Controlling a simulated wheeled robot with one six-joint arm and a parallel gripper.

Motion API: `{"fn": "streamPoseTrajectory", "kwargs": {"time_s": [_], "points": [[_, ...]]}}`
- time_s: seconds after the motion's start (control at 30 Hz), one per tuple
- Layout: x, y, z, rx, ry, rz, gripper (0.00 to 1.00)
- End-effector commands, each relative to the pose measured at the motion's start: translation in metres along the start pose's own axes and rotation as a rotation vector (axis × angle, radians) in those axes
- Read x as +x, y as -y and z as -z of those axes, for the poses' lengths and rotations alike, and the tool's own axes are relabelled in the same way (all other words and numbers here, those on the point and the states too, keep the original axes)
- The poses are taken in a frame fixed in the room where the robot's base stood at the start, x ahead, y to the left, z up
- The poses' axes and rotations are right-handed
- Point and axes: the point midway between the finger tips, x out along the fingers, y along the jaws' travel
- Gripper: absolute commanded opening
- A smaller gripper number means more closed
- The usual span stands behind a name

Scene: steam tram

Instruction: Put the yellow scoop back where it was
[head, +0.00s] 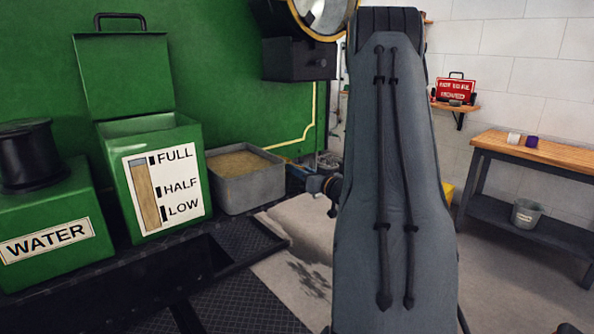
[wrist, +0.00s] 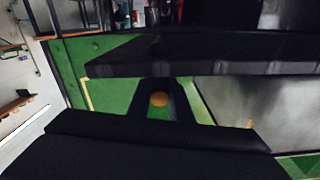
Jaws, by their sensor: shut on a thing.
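In the wrist view my gripper (wrist: 165,100) shows as two wide dark jaws, one above and one below. Between them an orange-yellow round patch (wrist: 158,99) shows within a dark shape. I take it for part of the yellow scoop held in the jaws; its outline is too dark to make out. In the head view my grey arm covers the middle, and neither the jaws nor a scoop can be clearly seen there. A grey bin of sand-coloured material (head: 247,184) stands left of my arm, beside the green box with the level gauge (head: 183,215).
A green water tank (head: 45,232) stands at far left. A wooden bench (head: 560,157) with a grey bucket (head: 526,214) on its lower shelf is at right. A yellow object (head: 448,194) is partly hidden by my arm.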

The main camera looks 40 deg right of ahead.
Motion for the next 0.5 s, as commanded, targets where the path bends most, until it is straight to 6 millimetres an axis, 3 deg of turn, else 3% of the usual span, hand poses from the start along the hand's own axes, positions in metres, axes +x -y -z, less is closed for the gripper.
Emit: {"fn": "streamPoseTrajectory", "kwargs": {"time_s": [0.23,0.27,0.33,0.5], "points": [[0.0001,-0.0007,-0.003,0.001,0.0,0.0,0.0],[0.0,-0.0006,-0.0028,0.001,0.001,0.0,0.23],[0.0,-0.0005,-0.0026,0.001,0.0,0.0,0.35],[0.0,-0.0005,-0.0025,0.001,0.001,0.0,0.37]]}}
